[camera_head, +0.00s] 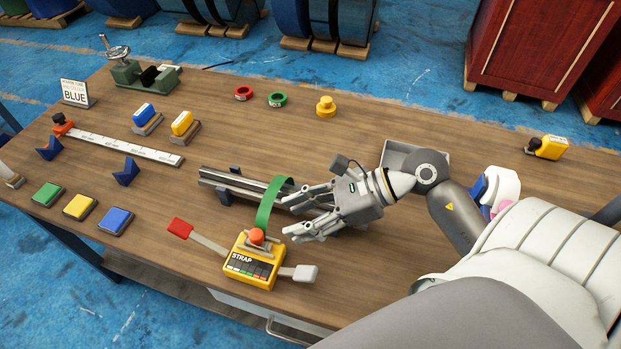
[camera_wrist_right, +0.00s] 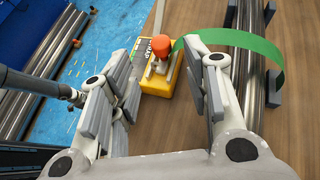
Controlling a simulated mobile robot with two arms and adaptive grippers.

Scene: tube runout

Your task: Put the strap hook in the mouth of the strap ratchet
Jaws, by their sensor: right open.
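The strap ratchet (camera_head: 258,268) is a yellow block marked STRAP at the table's front, with a red-ended lever (camera_head: 180,229) and a white-ended lever (camera_head: 305,273). A green strap (camera_head: 270,202) arches from the metal tubes (camera_head: 240,182) to it. An orange knob (camera_head: 257,236) sits at the strap's end, on the ratchet's back edge; I take it for the strap hook's grip. I cannot tell whether the hook is seated. My right gripper (camera_head: 288,219) is open and empty, just right of the strap. In the right wrist view the knob (camera_wrist_right: 161,45) shows between its fingers, beyond the tips.
The tubes rest on dark blue supports behind the ratchet. Blue, yellow and green blocks (camera_head: 48,194), V-blocks (camera_head: 126,172) and a ruler (camera_head: 125,147) lie at left. A green vise (camera_head: 140,75) stands at the back.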

